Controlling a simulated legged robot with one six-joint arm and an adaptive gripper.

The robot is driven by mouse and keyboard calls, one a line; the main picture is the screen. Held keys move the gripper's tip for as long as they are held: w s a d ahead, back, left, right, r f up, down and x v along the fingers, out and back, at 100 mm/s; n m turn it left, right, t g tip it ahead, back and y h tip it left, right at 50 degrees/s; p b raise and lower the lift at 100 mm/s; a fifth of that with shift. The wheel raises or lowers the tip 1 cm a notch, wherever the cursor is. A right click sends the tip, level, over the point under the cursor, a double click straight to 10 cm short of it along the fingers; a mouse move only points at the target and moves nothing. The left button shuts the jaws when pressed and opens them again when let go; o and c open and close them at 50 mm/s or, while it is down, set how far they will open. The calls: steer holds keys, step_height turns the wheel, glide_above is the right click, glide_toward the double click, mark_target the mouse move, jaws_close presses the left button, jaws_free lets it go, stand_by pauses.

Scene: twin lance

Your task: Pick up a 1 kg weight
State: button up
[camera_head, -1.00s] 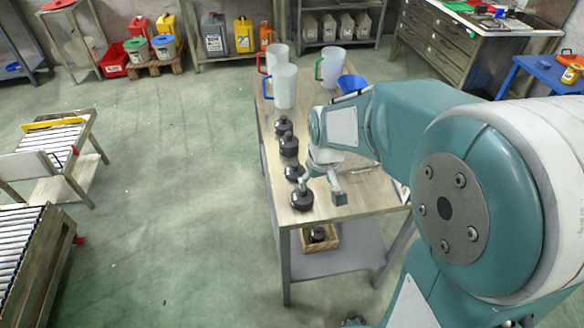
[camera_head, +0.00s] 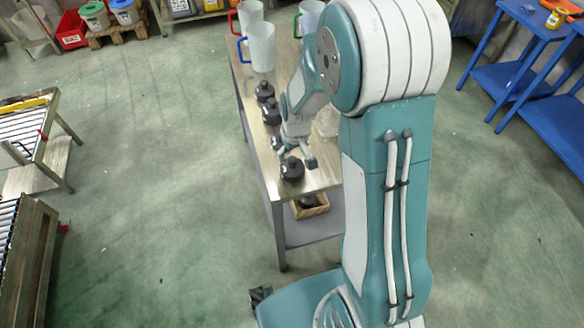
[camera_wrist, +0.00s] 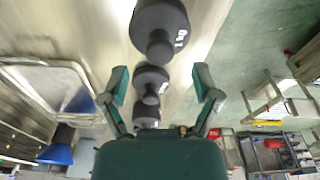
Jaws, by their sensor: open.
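Several black weights stand in a row along the left side of the workbench (camera_head: 322,180). In the head view the front weight (camera_head: 291,170) is nearest the bench's front end, with others behind it (camera_head: 271,113) (camera_head: 265,91). My gripper (camera_head: 296,156) is open and empty, just above and behind the front weight. In the wrist view my gripper's (camera_wrist: 160,74) spread fingers frame the row. A weight with white lettering, apparently 1 kg (camera_wrist: 160,22), lies ahead of the fingertips, and another weight (camera_wrist: 151,79) shows between them. Contact with any weight cannot be told.
Clear jugs (camera_head: 261,48) stand at the bench's far end. A wooden crate (camera_head: 311,211) with a dark weight sits on the lower shelf.

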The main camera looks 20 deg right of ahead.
mark_target(292, 159)
step_height(292, 159, down, 4)
steer(key=shift+w+f, duration=0.1)
steer(key=shift+w, duration=0.05)
jaws_close()
stand_by(0.3)
